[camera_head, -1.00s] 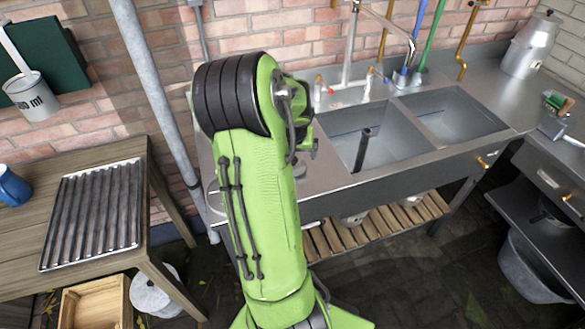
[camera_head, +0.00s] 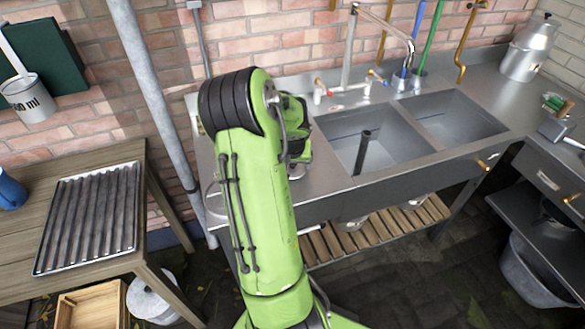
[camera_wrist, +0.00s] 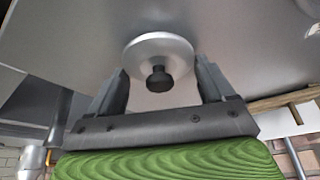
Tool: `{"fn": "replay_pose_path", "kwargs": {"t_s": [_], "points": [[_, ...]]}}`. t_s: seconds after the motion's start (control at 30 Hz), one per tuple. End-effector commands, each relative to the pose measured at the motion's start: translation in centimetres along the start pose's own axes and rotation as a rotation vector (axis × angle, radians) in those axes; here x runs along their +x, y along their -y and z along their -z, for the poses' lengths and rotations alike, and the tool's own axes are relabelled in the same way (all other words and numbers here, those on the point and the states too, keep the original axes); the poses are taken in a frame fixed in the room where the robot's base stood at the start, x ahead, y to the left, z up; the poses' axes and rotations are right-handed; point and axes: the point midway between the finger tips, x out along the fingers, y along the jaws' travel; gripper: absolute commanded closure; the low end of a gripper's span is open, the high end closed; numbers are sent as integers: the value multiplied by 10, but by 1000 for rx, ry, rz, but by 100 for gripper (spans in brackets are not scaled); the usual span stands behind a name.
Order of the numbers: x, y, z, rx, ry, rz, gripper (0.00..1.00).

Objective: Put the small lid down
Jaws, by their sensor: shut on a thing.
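The small lid (camera_wrist: 160,47) is a silver disc with a black knob in the wrist view. It sits between the two fingers of my gripper (camera_wrist: 161,72), which is shut on it. Behind it is the bare grey steel drainboard of the sink counter (camera_wrist: 235,35), also in the head view (camera_head: 325,180), left of the basins. Whether the lid touches the steel cannot be told. In the head view my green arm hides most of the gripper and the lid.
Two sink basins (camera_head: 375,138) with a tap (camera_head: 348,50) lie right of my arm. A wooden table (camera_head: 40,155) with a ribbed metal tray (camera_head: 90,217) and a blue mug (camera_head: 10,190) stands at left. A grey pipe (camera_head: 150,90) rises behind. A metal churn (camera_head: 527,48) stands at far right.

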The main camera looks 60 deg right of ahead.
Motion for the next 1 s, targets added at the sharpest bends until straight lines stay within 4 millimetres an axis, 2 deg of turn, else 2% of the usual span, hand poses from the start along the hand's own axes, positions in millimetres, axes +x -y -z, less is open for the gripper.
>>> {"fn": "replay_pose_path", "kwargs": {"t_s": [0.17, 0.23, 0.5, 0.6, 0.73, 1.0], "points": [[-2, 0, 1, 0, -1, 0, 54], [-9, 0, 4, 0, -3, 1, 54], [-71, 0, 30, 0, -5, 1, 54], [-86, 0, 36, -1, -3, 1, 54], [-94, 0, 39, 0, -1, 1, 54], [-93, 0, 38, 0, 0, 0, 54]]}}
